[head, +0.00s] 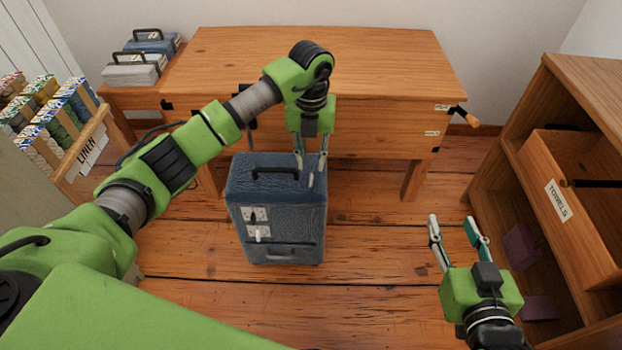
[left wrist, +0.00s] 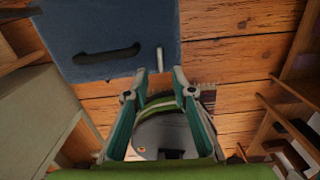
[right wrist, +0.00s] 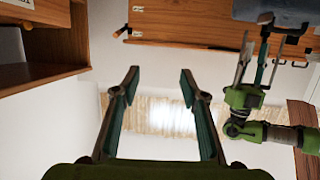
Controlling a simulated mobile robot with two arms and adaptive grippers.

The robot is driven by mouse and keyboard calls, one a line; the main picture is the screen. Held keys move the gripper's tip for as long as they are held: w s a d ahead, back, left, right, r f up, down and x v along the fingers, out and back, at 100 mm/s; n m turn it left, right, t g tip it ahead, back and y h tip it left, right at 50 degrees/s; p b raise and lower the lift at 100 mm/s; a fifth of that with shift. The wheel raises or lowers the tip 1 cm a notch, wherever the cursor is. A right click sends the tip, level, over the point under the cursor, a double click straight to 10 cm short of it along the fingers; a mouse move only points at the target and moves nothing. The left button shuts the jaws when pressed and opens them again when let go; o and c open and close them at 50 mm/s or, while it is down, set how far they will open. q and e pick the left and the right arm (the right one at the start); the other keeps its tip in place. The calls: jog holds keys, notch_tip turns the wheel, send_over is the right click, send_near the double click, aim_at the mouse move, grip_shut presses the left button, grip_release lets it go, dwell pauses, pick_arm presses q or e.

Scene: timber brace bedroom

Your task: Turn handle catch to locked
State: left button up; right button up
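A dark blue suitcase (head: 279,225) stands upright on the wooden floor, with a black carry handle (head: 274,172) on top. A small pale lever (head: 311,180), which looks like the handle catch, stands on the top near its right edge. In the left wrist view the lever (left wrist: 160,57) is just beyond the fingertips, and no contact shows. My left gripper (head: 310,165) points down over that right edge; it is open and empty. Two pale latch plates (head: 256,215) are on the suitcase front. My right gripper (head: 453,222) is open and empty, right of the suitcase.
A wooden bench (head: 320,65) with an orange crank handle stands behind the suitcase. A shelf with a "TOWELS" drawer (head: 570,225) pulled out is at the right. Floor in front is clear.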

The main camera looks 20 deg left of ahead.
aim_at(311, 179)
pick_arm(q)
notch_tip(311, 179, down, 6)
jog(key=shift+f+b, duration=0.2)
jog(key=shift+b, duration=0.55)
jog(key=shift+f, duration=0.35)
pick_arm(e)
notch_tip(311, 179, up, 10)
jog(key=w+a+t+y, duration=0.1)
jog(key=t, duration=0.4)
jog(key=shift+a+y, duration=0.3)
jog(key=shift+y, duration=0.1)
jog(key=shift+w, duration=0.1)
pick_arm(q)
grip_shut()
